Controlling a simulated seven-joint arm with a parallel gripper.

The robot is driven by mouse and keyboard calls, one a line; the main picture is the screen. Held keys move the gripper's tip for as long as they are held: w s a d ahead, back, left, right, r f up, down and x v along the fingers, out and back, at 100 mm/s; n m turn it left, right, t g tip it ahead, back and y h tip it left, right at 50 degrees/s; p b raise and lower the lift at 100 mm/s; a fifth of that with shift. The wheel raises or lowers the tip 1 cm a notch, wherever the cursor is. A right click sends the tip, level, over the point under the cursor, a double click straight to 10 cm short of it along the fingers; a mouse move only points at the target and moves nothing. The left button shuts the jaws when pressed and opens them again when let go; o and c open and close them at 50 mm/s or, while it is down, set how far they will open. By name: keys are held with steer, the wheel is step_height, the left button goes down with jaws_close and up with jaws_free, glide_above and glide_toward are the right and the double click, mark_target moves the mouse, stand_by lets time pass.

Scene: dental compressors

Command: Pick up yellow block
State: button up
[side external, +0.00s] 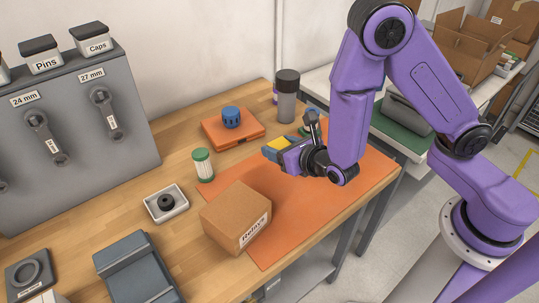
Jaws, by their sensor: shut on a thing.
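The yellow block (280,143) shows as a small yellow patch between the jaws at the end of my arm. My gripper (273,149) is shut on it, over the far part of the orange mat (305,212). The dark blue-grey fingers hide most of the block. I cannot tell whether the block touches the mat or is lifted.
A green-capped jar (203,166), an orange case (233,130) with a blue knob, and a dark-lidded canister (287,96) stand nearby. The mat's right part is clear.

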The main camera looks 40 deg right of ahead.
mark_target(284, 141)
steer(key=s+r, duration=0.1)
steer(key=s, duration=0.1)
steer(key=s+d+r, duration=0.1)
steer(key=shift+s+d+r, duration=0.15)
steer(key=shift+s+r, duration=0.15)
steer(key=shift+s, duration=0.05)
steer(key=s+d+r, duration=0.2)
steer(key=s, duration=0.3)
steer(key=shift+s+r, duration=0.3)
steer(key=shift+s, duration=0.05)
